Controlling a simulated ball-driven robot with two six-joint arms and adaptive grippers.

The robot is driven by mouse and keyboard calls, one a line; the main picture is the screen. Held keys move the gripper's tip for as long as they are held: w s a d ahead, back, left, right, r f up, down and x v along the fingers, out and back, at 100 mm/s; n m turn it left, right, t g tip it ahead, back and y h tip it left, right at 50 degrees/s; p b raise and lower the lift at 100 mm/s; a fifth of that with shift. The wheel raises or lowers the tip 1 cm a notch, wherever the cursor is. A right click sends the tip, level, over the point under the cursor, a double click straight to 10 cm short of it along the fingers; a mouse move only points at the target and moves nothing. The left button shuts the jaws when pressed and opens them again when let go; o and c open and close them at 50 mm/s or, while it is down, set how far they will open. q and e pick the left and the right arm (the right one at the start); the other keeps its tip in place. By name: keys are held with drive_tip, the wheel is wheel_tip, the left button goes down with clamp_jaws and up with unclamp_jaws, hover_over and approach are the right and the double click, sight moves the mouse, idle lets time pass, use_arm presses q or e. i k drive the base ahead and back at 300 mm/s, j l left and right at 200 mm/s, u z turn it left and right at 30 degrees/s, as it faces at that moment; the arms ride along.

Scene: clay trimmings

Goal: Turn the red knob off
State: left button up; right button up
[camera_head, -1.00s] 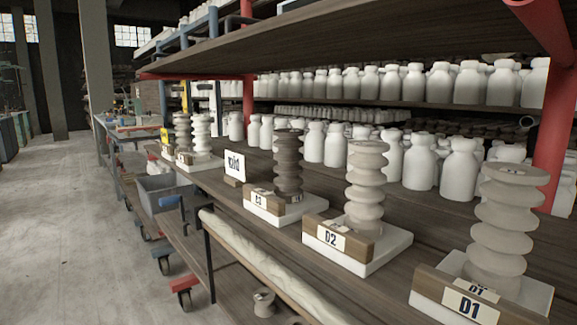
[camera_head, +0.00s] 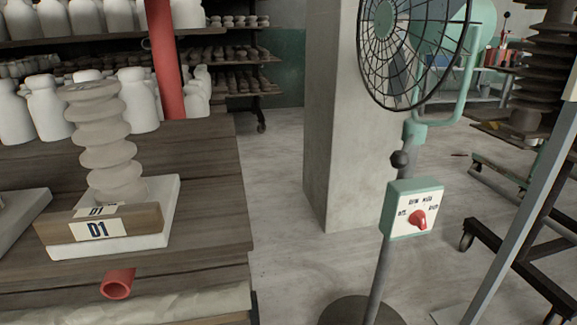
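The red knob (camera_head: 418,220) sits on the white face of a green control box (camera_head: 399,207), right of centre in the head view. The box is mounted on the grey pole of a standing fan (camera_head: 413,52). Small dark labels are printed in an arc above and beside the knob; they are too small to read surely. The knob's pointer seems to lean up and to the right, but I cannot tell which label it marks. Neither of my grippers shows in the view, and nothing touches the knob.
A concrete pillar (camera_head: 332,110) stands behind the fan. Clear floor (camera_head: 290,265) lies between table and fan.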

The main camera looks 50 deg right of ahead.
sight(417, 218)
drive_tip(key=k+z, duration=0.15)
drive_tip(key=z, duration=2)
